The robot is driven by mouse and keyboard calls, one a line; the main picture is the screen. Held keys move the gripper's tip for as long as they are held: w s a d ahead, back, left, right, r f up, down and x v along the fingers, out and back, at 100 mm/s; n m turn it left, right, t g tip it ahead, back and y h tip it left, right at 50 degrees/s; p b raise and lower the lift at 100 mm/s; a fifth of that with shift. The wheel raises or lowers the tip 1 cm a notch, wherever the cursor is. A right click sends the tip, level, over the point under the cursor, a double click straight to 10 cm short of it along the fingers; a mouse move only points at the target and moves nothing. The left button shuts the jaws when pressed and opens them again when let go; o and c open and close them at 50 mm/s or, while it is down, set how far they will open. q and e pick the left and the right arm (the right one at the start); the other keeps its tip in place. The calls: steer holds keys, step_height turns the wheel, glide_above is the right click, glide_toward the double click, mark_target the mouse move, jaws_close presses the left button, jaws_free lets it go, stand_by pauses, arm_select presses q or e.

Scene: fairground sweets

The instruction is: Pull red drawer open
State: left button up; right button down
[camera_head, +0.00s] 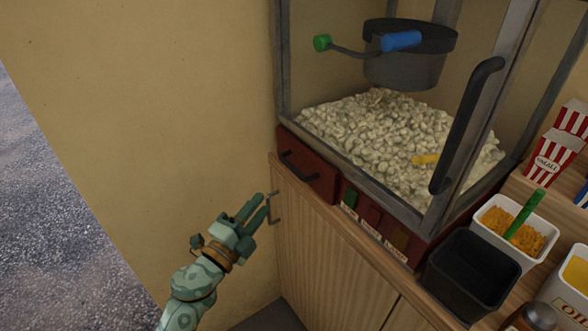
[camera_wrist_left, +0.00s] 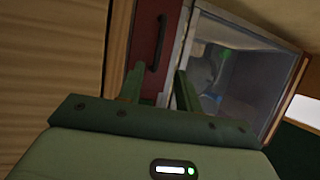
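The red drawer (camera_head: 307,166) is at the lower left of the popcorn machine's base, with a dark bar handle (camera_head: 300,167) on its front. It looks shut. My left gripper (camera_head: 262,205) is below and to the left of the drawer, in front of the wooden cabinet, apart from the handle. In the left wrist view the red drawer (camera_wrist_left: 160,45) and its handle (camera_wrist_left: 157,48) show ahead, between the two green fingers (camera_wrist_left: 158,88). The fingers are apart with nothing held between them. My right gripper is in neither view.
The popcorn machine (camera_head: 345,165) holds popcorn (camera_head: 390,135) and a hanging kettle (camera_head: 410,60). A black bin (camera_head: 470,275), a white tub (camera_head: 513,225) and striped boxes (camera_head: 553,158) are at right.

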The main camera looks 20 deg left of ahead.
arm_select(q)
steer(key=x, duration=1.2)
steer(key=shift+w+b, duration=0.3)
steer(key=shift+b, duration=0.05)
steer(key=shift+f, duration=0.1)
jaws_close()
